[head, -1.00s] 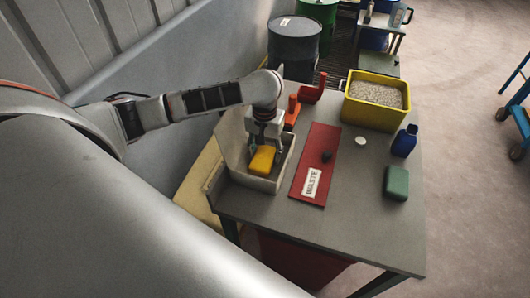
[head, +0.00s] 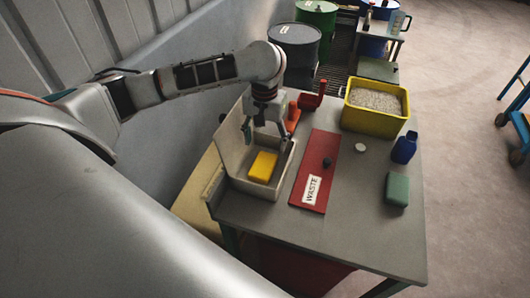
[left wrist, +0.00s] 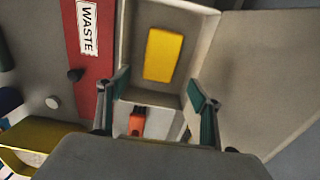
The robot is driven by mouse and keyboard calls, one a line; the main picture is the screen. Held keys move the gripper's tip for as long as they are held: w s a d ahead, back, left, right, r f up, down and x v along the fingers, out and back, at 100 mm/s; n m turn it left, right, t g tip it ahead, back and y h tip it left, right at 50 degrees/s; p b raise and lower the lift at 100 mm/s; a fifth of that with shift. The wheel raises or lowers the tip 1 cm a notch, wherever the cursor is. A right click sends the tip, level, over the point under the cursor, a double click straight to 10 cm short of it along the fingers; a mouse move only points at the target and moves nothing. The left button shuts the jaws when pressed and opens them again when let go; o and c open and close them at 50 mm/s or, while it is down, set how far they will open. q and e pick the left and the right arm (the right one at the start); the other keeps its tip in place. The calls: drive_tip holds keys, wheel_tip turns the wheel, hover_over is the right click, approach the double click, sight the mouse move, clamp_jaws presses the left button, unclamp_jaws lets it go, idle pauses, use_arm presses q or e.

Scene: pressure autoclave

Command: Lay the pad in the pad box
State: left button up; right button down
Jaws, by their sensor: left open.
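The yellow pad (head: 263,166) lies flat inside the open pad box (head: 240,183), a light grey box with its lid standing up along the left side. In the left wrist view the pad (left wrist: 163,55) rests on the box floor (left wrist: 136,80), clear of the walls. My left gripper (head: 266,139) is above the box, open and empty. In the left wrist view its two green-padded fingertips (left wrist: 158,92) are spread wide, apart from the pad. My right gripper is not in view.
A red board marked WASTE (head: 317,170) with a dark knob lies right of the box. A yellow bin of granules (head: 361,122), a blue bottle (head: 404,148), a green block (head: 397,190) and orange and red items (head: 292,117) stand on the table.

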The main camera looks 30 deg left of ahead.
use_arm(q)
drive_tip(key=shift+r, duration=1.75)
drive_tip(key=shift+s, duration=0.1)
